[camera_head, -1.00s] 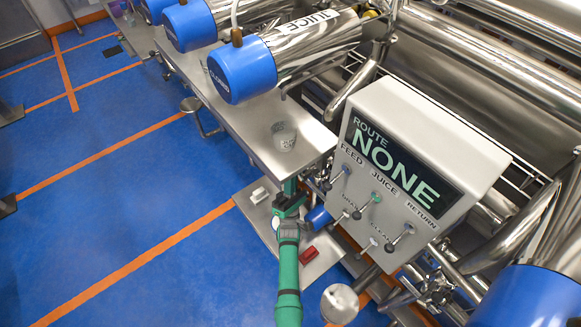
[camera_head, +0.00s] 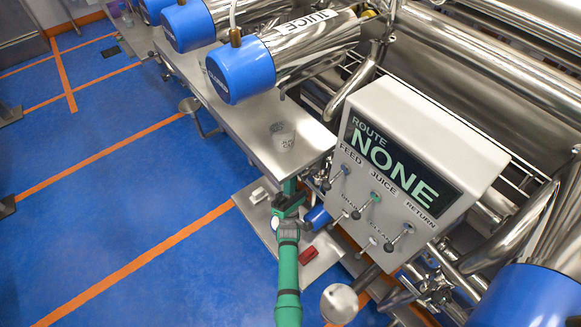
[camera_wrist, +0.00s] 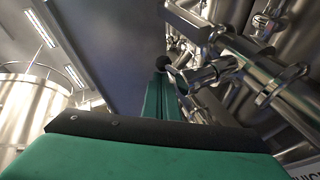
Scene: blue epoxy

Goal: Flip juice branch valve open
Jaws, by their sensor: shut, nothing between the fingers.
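The grey control box (camera_head: 420,150) shows "ROUTE NONE" and has small levers under the labels FEED, JUICE and RETURN. The JUICE lever (camera_head: 366,205) has a green pivot and a dark knob pointing down-left. My gripper (camera_head: 290,188) is left of the box, by the steel bench edge; its fingertips are hard to make out there. In the wrist view my gripper (camera_wrist: 161,88) is shut and empty, with its green fingers together. A dark round knob (camera_wrist: 160,62) shows just at the fingertips, beside metal pipework; I cannot tell whether they touch.
A steel bench (camera_head: 240,125) holds a clear beaker (camera_head: 283,136). A lower shelf (camera_head: 255,210) carries a red object (camera_head: 309,252). A blue-capped pipe (camera_head: 232,74) marked JUICE overhangs the bench. Pipes crowd the right; blue floor (camera_head: 100,210) is open at left.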

